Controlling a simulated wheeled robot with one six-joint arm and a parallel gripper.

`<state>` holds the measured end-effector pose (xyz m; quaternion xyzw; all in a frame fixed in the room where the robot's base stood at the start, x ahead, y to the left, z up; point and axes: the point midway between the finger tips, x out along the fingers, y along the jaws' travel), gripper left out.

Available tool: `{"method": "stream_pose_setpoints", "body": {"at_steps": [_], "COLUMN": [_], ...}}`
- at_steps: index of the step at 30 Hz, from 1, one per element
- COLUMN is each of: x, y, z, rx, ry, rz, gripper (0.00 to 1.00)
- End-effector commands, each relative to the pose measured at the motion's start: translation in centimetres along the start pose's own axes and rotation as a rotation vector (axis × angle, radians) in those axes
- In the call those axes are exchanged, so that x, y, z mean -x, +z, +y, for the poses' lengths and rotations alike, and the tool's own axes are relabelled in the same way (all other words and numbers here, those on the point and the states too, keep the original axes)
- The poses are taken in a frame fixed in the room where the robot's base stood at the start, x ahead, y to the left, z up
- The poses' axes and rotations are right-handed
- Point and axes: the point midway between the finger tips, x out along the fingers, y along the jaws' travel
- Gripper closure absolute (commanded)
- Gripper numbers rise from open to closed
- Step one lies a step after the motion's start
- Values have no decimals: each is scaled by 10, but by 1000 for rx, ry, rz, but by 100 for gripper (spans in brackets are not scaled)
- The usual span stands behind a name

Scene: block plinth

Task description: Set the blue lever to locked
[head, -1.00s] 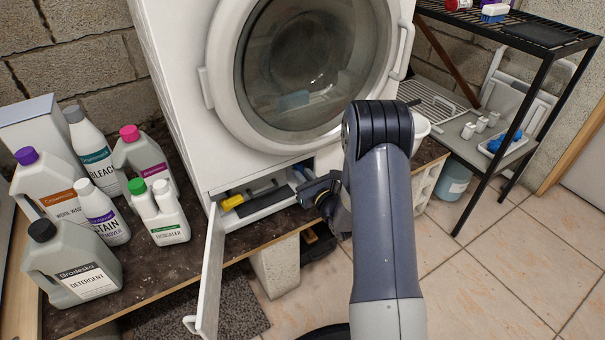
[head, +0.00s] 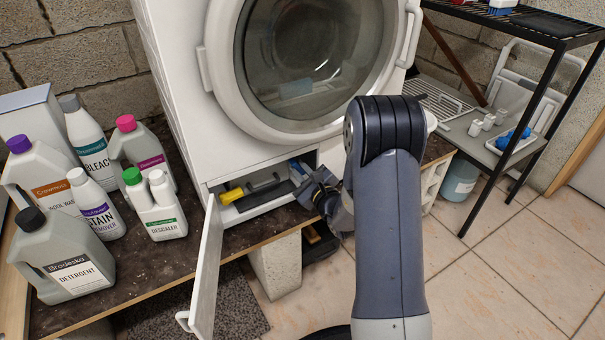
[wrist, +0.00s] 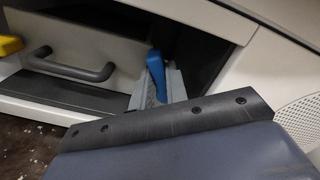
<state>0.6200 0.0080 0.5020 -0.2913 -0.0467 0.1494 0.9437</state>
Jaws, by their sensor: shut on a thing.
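The blue lever (wrist: 156,72) stands in the open low compartment of the white washing machine. In the wrist view its tip leans slightly left, and its lower part lies between the two grey fingertips of my gripper (wrist: 158,90). My gripper is shut on it. In the head view my gripper (head: 308,188) is at the right end of the compartment, with a bit of the blue lever (head: 296,168) showing above it. The lever's base and any lock marking are hidden or too small to read.
A yellow part (head: 232,195) and a grey handle (wrist: 70,66) are left of the lever. The compartment's flap (head: 207,268) hangs open at left. Several bottles, including detergent (head: 65,262), stand on the bench. A black rack (head: 500,110) stands at right.

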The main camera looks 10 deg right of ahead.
Motion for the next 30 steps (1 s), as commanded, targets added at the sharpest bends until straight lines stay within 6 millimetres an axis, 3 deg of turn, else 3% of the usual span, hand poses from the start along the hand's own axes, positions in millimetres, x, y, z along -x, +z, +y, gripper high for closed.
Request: {"method": "stream_pose_setpoints", "body": {"at_steps": [18,30], "x": [0,0], "y": [-5,-9], "z": [14,19], "rx": [575,836], "ry": [3,3], "rz": [2,2], "gripper": [100,100]}}
